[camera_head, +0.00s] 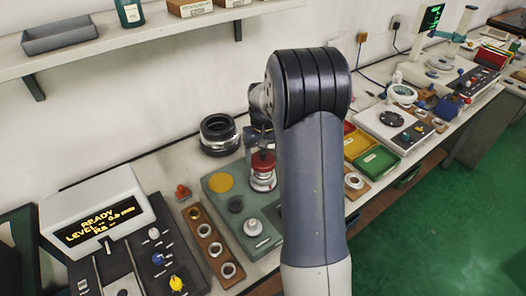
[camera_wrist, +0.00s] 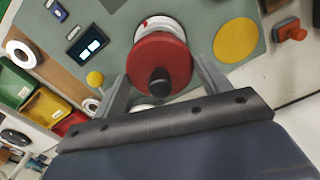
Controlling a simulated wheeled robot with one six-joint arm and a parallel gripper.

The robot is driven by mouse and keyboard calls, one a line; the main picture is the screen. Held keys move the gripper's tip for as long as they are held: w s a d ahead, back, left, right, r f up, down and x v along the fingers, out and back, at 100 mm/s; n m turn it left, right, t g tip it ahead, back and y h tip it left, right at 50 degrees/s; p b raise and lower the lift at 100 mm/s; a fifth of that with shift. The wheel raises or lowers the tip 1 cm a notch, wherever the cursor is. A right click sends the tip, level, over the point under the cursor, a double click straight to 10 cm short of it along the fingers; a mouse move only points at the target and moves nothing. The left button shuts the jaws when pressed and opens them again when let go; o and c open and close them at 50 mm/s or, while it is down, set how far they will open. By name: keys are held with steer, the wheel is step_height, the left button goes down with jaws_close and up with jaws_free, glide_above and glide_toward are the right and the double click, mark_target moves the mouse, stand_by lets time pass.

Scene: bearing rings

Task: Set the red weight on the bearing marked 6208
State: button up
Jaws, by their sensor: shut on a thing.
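The red weight (camera_wrist: 150,57) with a black knob is between the two fingers of my gripper (camera_wrist: 160,78) in the wrist view. My gripper is shut on it. In the head view the red weight (camera_head: 263,160) sits directly over a pale, silvery round piece (camera_head: 262,180) on the grey-green board (camera_head: 217,185). That piece also shows partly past the weight in the wrist view (camera_wrist: 160,24), with a red mark on it. I cannot tell whether the weight touches it. No 6208 marking is readable. My arm hides part of the board.
The board also carries a yellow disc (camera_head: 221,182), a dark ring (camera_head: 235,204) and a silver knobbed piece (camera_head: 253,227). A wooden rack of rings (camera_head: 209,242) and a display console (camera_head: 97,215) stand to the left. Stacked black rings (camera_head: 218,135) are behind. Coloured bins (camera_head: 375,160) are to the right.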

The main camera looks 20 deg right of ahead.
mark_target(263, 161)
steer(key=shift+f+b, duration=0.3)
steer(key=shift+f, duration=0.45)
steer(key=shift+f+b, duration=0.5)
steer(key=shift+f, duration=0.4)
stand_by(0.7)
stand_by(0.7)
steer(key=o, duration=1.5)
step_height(263, 161, up, 11)
steer(key=shift+f+b, duration=0.1)
steer(key=shift+b, duration=0.35)
steer(key=shift+f, duration=0.1)
